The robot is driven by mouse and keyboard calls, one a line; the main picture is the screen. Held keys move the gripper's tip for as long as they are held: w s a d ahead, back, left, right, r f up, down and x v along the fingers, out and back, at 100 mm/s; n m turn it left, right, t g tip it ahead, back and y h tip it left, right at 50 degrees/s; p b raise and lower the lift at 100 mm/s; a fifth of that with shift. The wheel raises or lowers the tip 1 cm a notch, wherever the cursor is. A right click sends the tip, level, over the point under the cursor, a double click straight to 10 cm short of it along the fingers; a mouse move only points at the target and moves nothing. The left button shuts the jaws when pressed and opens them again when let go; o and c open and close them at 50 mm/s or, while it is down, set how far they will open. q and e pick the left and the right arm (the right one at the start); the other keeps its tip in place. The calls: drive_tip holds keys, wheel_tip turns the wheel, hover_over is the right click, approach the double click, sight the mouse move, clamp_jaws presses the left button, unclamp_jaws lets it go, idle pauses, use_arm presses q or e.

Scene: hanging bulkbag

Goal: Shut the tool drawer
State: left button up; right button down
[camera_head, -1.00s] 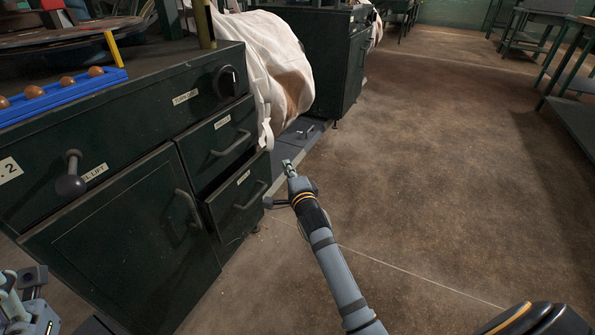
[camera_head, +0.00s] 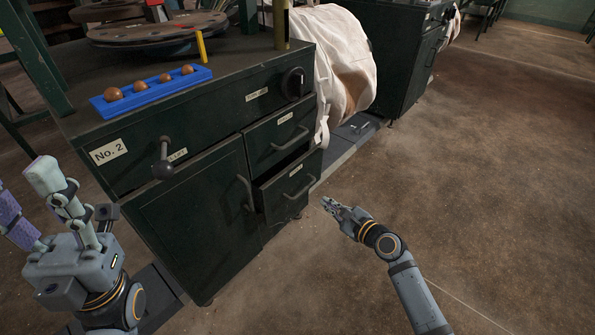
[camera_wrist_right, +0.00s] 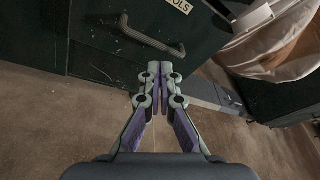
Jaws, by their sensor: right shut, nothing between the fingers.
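The tool drawer (camera_head: 290,188) is the lower dark green drawer at the right of the cabinet. It stands partly pulled out, with a dark gap along its top. Its bar handle (camera_head: 303,188) faces the aisle. In the right wrist view, the drawer front (camera_wrist_right: 120,35) shows a label ending in "OLS" above the handle. My right gripper (camera_head: 330,206) is shut and empty, a little to the right of the drawer front and apart from it. It also shows in the right wrist view (camera_wrist_right: 159,75). My left gripper (camera_head: 30,195) is open and empty at the left, clear of the cabinet.
A closed-looking upper drawer (camera_head: 280,138) sits above, and a cabinet door (camera_head: 195,220) with its own handle is to the left. A blue rack (camera_head: 150,92) with brown balls lies on top. A white bulk bag (camera_head: 345,65) hangs behind. Floor at right is clear.

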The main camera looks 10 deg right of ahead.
drive_tip(key=s+r+m+y+p, duration=0.2)
drive_tip(key=s+r+m+y, duration=0.1)
drive_tip(key=r+y, duration=0.15)
drive_tip(key=b, duration=0.5)
approach(287, 172)
drive_tip(key=shift+m, duration=0.4)
drive_tip(key=x, duration=0.6)
drive_tip(key=shift+f, duration=0.3)
drive_tip(key=shift+w+a+r, duration=0.1)
drive_tip(key=shift+w+a, duration=0.15)
drive_tip(key=shift+w, duration=0.1)
drive_tip(key=shift+w+a, duration=0.1)
drive_tip(key=x, duration=0.4)
drive_tip(key=shift+w+r, duration=0.1)
drive_tip(key=shift+w, duration=0.05)
drive_tip(key=shift+r, duration=0.1)
